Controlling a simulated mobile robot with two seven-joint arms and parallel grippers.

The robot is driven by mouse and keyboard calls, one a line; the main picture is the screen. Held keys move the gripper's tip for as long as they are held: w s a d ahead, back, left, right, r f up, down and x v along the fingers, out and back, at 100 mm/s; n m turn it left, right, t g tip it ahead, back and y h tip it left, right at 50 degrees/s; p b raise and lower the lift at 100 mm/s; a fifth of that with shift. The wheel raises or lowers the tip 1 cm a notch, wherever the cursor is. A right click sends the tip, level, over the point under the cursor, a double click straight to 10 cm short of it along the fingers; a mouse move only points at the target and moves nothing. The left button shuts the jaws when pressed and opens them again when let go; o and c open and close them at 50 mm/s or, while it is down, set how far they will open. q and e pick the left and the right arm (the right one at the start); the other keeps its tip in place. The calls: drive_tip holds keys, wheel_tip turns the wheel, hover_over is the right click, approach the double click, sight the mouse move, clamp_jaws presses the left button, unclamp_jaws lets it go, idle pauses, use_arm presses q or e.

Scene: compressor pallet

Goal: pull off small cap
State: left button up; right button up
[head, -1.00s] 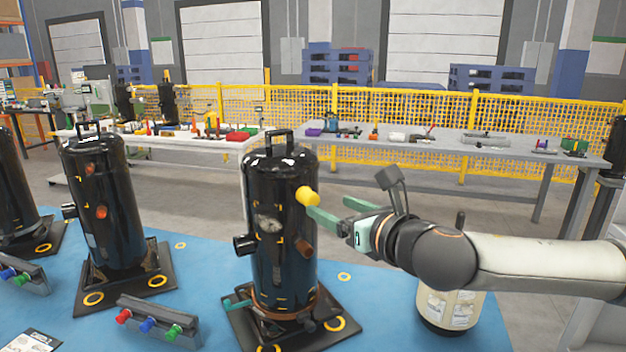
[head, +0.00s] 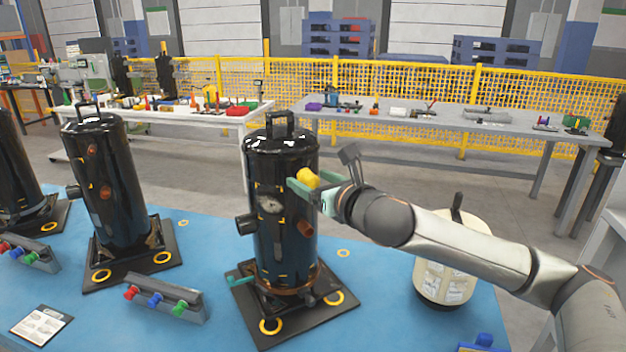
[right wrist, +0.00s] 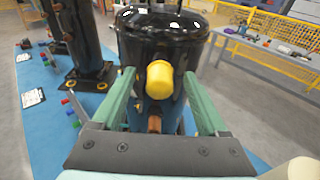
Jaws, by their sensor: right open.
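The small yellow cap (head: 308,178) sits on the upper right side of the black compressor (head: 282,230) in the middle of the blue pallet surface. My right gripper (head: 311,187) is open, its green fingers on either side of the cap. In the right wrist view the cap (right wrist: 160,79) shows between the two open fingers (right wrist: 158,98), with a gap to each finger. Whether a finger touches the cap cannot be told. My left gripper is not in view.
More black compressors (head: 107,185) stand to the left. A rack with red, blue and green caps (head: 160,298) lies at the front left. A cream canister (head: 443,258) stands below my right arm. Tables and a yellow fence (head: 400,95) are behind.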

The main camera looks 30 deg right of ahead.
drive_tip(key=shift+c, duration=0.2)
clamp_jaws()
idle(0.8)
idle(1.2)
